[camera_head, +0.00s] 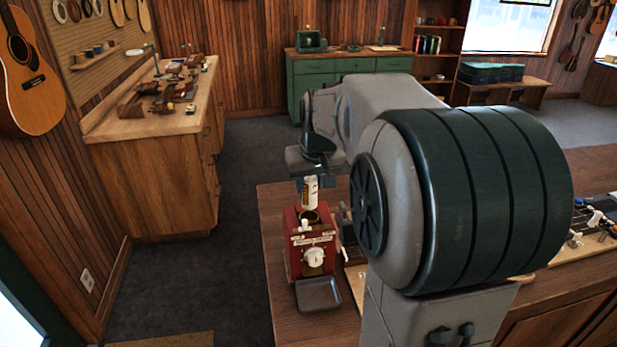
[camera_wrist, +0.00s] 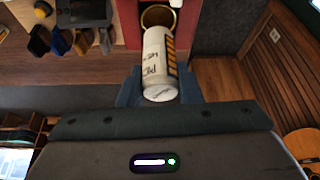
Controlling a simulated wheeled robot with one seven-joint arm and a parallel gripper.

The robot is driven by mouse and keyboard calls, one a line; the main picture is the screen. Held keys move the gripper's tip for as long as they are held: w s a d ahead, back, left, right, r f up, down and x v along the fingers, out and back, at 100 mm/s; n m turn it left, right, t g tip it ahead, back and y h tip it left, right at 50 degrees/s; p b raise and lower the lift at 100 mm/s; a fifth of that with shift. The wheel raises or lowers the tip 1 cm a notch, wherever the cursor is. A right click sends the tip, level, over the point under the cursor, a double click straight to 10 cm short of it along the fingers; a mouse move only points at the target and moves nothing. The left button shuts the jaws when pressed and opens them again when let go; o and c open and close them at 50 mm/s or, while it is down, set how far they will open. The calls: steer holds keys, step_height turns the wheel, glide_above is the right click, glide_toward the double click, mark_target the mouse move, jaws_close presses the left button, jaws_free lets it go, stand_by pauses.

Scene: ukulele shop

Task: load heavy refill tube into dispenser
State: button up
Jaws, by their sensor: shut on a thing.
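A red dispenser (camera_head: 308,258) with a white knob stands near the left edge of the wooden bench, its round brass-coloured opening (camera_head: 312,217) at the top. A white refill tube (camera_head: 310,194) is above this opening. My gripper (camera_head: 308,178) is shut on the tube, and it looks roughly upright in the head view. In the wrist view the tube (camera_wrist: 160,65) has dark writing and a yellow-and-dark striped band, and its far end overlaps the brass opening (camera_wrist: 158,16). I cannot tell whether its lower end is inside the opening.
A dark grey tray (camera_head: 318,294) sits in front of the dispenser. Several dark, blue and yellow objects (camera_wrist: 62,42) stand beside it in the wrist view. My arm hides much of the bench (camera_head: 280,205). Small parts (camera_head: 594,220) lie at the bench's right.

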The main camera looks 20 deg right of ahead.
mark_target(309, 203)
steer(key=shift+a+f+b, duration=0.1)
steer(key=shift+f+b, duration=1.4)
steer(key=shift+f, duration=1)
steer(key=shift+s, duration=0.1)
steer(key=shift+f+b, duration=0.6)
steer(key=shift+b, duration=0.15)
steer(key=o, duration=0.7)
steer(key=shift+r, duration=0.1)
steer(key=p+v, duration=0.6)
steer(key=v, duration=0.5)
